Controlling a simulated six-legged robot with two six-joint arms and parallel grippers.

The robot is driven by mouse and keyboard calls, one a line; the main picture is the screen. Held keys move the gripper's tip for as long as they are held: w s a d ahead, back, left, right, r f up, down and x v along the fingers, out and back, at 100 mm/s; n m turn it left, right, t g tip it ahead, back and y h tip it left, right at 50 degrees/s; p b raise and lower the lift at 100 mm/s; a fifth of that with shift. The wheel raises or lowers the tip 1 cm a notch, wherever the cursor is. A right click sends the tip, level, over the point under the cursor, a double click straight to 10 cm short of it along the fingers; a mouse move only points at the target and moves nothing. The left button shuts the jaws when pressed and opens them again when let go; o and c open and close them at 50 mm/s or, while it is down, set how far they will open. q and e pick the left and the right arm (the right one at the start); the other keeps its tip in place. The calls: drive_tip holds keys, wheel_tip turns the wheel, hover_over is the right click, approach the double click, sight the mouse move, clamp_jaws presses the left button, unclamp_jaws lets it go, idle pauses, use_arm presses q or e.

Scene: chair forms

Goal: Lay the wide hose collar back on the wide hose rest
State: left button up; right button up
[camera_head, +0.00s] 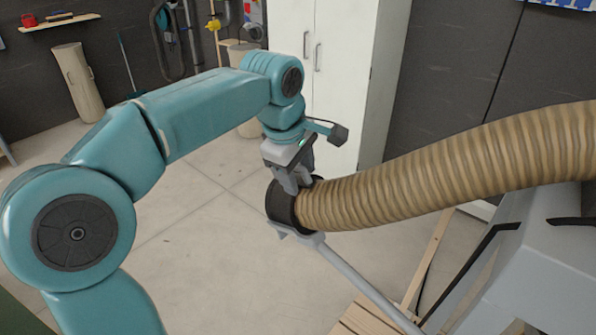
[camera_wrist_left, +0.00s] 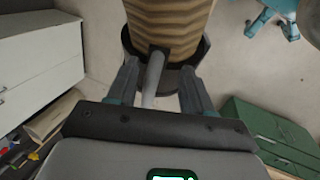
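The wide hose collar (camera_head: 281,207) is a dark ring on the end of the ribbed tan hose (camera_head: 440,172). It shows in the left wrist view (camera_wrist_left: 203,50) too. The wide hose rest (camera_head: 308,238), a grey arm with a small cradle end, reaches up to the collar's underside; whether they touch I cannot tell. My left gripper (camera_head: 297,180) points down at the collar's top. In the left wrist view its fingers (camera_wrist_left: 160,80) stand apart, with a grey rod (camera_wrist_left: 153,75) between them and a gap on each side. My right gripper is out of view.
The hose runs off to the right over a grey machine body (camera_head: 540,270). A white cabinet (camera_head: 335,80) stands behind my left gripper. A wooden slatted piece (camera_head: 365,318) is low in front. The floor left of the collar is clear.

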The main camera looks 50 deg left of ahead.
use_arm(q)
drive_tip(key=shift+s, duration=0.2)
drive_tip(key=shift+r, duration=0.3)
drive_tip(key=p+v, duration=0.2)
drive_tip(key=v, duration=1.3)
drive_tip(key=shift+r+p, duration=0.35)
drive_tip(key=shift+r, duration=0.05)
drive_tip(key=shift+s+d, duration=0.1)
drive_tip(key=shift+d, duration=0.1)
drive_tip(key=shift+s, duration=0.1)
